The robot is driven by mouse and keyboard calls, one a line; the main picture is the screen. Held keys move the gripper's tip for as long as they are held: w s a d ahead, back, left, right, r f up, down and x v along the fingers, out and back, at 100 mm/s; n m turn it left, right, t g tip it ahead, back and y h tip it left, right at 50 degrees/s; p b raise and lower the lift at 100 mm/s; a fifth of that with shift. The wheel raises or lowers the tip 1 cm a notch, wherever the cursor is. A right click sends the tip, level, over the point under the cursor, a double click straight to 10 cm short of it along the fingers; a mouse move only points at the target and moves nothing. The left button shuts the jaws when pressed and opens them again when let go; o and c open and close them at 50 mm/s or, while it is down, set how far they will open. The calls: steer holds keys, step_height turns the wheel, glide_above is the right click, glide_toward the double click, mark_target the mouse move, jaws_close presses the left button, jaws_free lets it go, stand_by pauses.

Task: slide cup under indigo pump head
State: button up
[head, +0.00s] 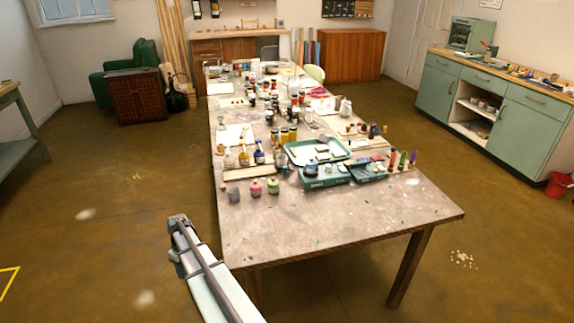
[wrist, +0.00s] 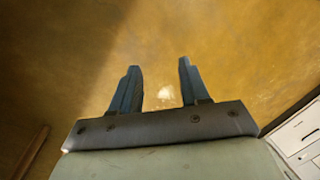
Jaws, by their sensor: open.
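A small grey cup (head: 234,195) stands near the left edge of the long table, left of two small lidded jars. Several small bottles stand on a wooden board behind it. One of them, a blue bottle (head: 259,155), may be the indigo one; its pump head is too small to make out. The cup is in front of the bottles, apart from them. My gripper (head: 178,220) is off the table's left side, left of and nearer than the cup. In the wrist view my gripper (wrist: 158,66) is open and empty, with only floor beyond its fingers.
A green tray (head: 325,181) lies further right. More jars and bottles crowd the table behind. The table's near end (head: 340,222) is clear.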

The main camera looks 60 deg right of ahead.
steer(key=w+d+r+t, duration=0.1)
steer(key=d+r, duration=0.7)
steer(key=d, duration=0.1)
steer(key=w+d+r+t, duration=0.1)
steer(key=w+d+r, duration=0.1)
steer(key=d+r, duration=0.6)
steer(key=w+d+r+t+h, duration=0.1)
steer(key=w+d+r, duration=0.1)
steer(key=d+r, duration=0.6)
steer(key=shift+d+r, duration=0.1)
steer(key=shift+d, duration=1.45)
steer(key=s+d+r+t, duration=0.1)
steer(key=s+d+r, duration=0.5)
steer(key=s+d, duration=0.6)
steer(key=s+d+r+t, duration=0.1)
steer(key=s+d+r, duration=0.4)
steer(key=s+d, duration=0.65)
steer(key=shift+h, duration=0.4)
steer(key=x, duration=0.8)
steer(key=s+a+x, duration=0.1)
steer(key=x, duration=0.2)
steer(key=shift+f, duration=0.6)
jaws_close()
